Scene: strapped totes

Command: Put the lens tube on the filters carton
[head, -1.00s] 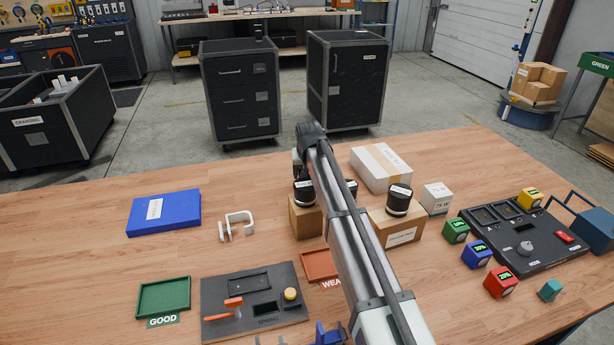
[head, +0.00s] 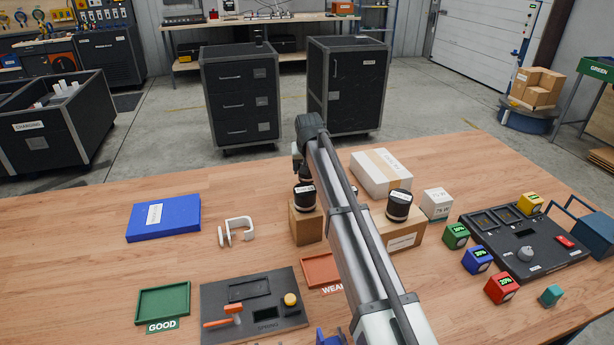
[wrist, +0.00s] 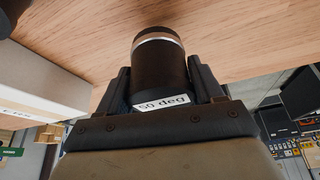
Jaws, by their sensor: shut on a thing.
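In the wrist view, my gripper (wrist: 158,66) is shut on a black lens tube (wrist: 160,55) with a silver ring and a white "50 deg" label. In the head view, my arm largely hides the gripper. A black tube with a white label (head: 304,197) stands on a small brown box (head: 305,228). Another (head: 399,205) stands on a wider brown carton (head: 405,238) whose white label I cannot read. A cream taped carton (head: 388,172) lies behind, also labelled illegibly; I cannot tell which is the filters carton. A pale labelled carton (wrist: 40,95) is left of the gripper in the wrist view.
A white cube box (head: 437,203) and several coloured cubes (head: 478,260) stand right, by a dark panel (head: 525,240). A blue box (head: 164,217) and white bracket (head: 238,230) lie left. Green (head: 163,302) and red (head: 320,271) trays are in front. Table at far left is clear.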

